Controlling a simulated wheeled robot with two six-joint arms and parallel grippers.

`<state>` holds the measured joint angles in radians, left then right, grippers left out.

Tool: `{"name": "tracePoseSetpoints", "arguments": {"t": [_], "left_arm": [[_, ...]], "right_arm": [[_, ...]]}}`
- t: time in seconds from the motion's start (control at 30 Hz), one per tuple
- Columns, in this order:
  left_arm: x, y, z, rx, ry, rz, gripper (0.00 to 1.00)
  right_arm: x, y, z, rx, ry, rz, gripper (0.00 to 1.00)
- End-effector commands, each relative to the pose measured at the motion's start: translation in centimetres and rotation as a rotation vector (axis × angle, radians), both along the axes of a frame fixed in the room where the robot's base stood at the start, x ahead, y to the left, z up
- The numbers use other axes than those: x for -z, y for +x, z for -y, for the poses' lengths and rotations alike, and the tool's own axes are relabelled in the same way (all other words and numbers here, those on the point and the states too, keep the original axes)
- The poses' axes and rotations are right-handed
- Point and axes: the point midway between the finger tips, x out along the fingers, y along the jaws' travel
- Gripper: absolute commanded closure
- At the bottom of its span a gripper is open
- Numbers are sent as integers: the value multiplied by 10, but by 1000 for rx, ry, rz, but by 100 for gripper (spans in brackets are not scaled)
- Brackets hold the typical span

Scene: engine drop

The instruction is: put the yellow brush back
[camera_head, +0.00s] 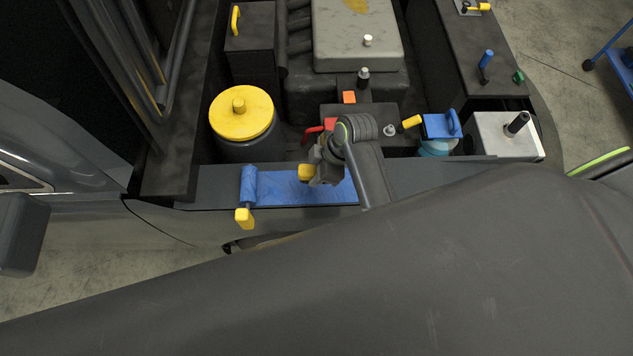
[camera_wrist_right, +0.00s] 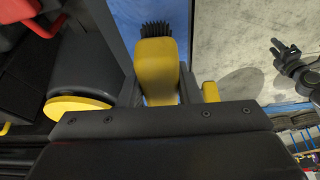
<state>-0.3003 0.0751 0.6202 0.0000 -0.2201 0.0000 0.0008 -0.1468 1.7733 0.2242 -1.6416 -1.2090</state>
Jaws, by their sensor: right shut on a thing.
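The yellow brush (camera_wrist_right: 155,62) is held in my right gripper, its yellow handle towards the wrist camera and black bristles at the far end. In the head view my right gripper (camera_head: 318,168) is over the blue mat (camera_head: 285,187) on the front edge of the bay, with a yellow end of the brush (camera_head: 306,171) beside the fingers. Whether the bristles touch the mat cannot be told. My left gripper is not in the head view; a dark jointed part (camera_wrist_right: 292,65) at the right of the wrist view may be it, but its jaws are unclear.
A blue roll with a yellow end (camera_head: 245,217) lies at the mat's left end. The yellow-capped tank (camera_head: 241,114) is behind it. A red handle (camera_head: 328,127) is just beyond my gripper. A blue-topped bottle (camera_head: 438,128) and metal box (camera_head: 503,137) stand to the right.

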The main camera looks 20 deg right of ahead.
Motion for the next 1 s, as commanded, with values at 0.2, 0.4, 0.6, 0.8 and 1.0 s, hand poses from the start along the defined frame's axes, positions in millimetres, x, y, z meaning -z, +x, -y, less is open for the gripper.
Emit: {"name": "tracePoseSetpoints", "arguments": {"t": [0.2, 0.4, 0.6, 0.8, 1.0], "left_arm": [[-5, 0, -5, 2, 6, -1, 64], [-9, 0, -5, 2, 6, -1, 64], [-14, 0, -5, 2, 6, -1, 64], [-13, 0, -5, 2, 6, 0, 64], [-12, 0, -5, 2, 5, 1, 64]], "right_arm": [[25, 0, 0, 0, 0, -1, 88], [43, -1, 1, 0, -1, -3, 88], [61, 0, 0, -1, 0, 0, 88], [65, 0, 0, 0, 0, 2, 88], [67, 0, 0, 0, 0, 1, 88]]}}
